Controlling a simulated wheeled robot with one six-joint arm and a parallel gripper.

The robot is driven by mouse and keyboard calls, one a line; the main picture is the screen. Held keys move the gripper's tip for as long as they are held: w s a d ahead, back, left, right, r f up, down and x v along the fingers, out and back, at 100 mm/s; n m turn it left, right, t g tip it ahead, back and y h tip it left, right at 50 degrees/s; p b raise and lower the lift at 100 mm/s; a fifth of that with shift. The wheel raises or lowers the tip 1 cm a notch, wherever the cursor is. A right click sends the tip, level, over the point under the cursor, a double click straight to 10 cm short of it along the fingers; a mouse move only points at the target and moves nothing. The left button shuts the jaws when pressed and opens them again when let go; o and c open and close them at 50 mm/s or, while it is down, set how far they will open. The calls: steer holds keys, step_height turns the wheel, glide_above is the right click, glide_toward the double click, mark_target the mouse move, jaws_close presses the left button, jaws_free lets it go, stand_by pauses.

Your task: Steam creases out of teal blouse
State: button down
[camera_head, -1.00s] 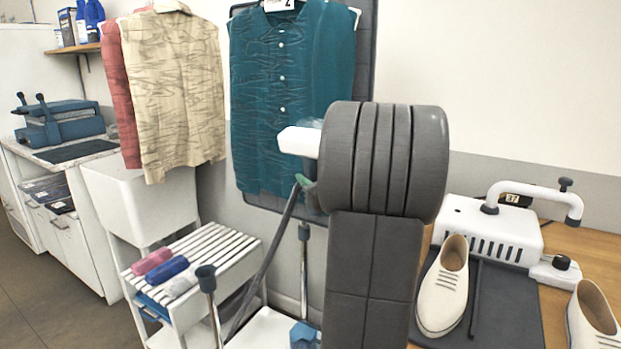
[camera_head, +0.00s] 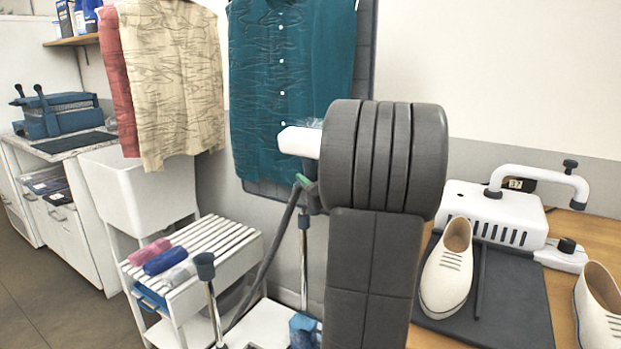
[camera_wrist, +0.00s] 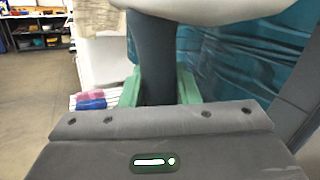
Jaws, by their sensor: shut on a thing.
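The teal blouse (camera_head: 262,100) hangs in front of a dark padded board; its top is cut off in the head view. Creases show on its left panel; the right side looks smoother. It also shows in the wrist view (camera_wrist: 245,68), with wavy creases. My gripper (camera_wrist: 158,88) is shut on the dark grey handle of the steamer (camera_wrist: 154,55), one green finger on each side. The steamer's white head (camera_head: 297,141) is in front of the blouse's lower right part, with a faint whitish haze above it. I cannot tell whether it touches the cloth. My arm hides part of the blouse.
A grey hose (camera_head: 268,258) runs down from the steamer. A cream shirt (camera_head: 172,85) and a red one (camera_head: 117,85) hang at left. A slatted white cart (camera_head: 205,247) stands below. A bench (camera_head: 562,228) with cream shoes (camera_head: 447,270) is at right.

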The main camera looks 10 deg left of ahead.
mark_target(310, 214)
steer(key=shift+f+b, duration=3.6)
steer(key=shift+f, duration=0.7)
step_height(310, 214, down, 5)
steer(key=b, duration=0.4)
steer(key=shift+r, duration=0.15)
steer(key=s+a+b, duration=0.1)
steer(key=s+a, duration=0.1)
steer(key=s, duration=0.3)
steer(key=shift+s+a+b, duration=0.15)
steer(key=shift+s+b, duration=0.15)
steer(key=shift+r, duration=0.1)
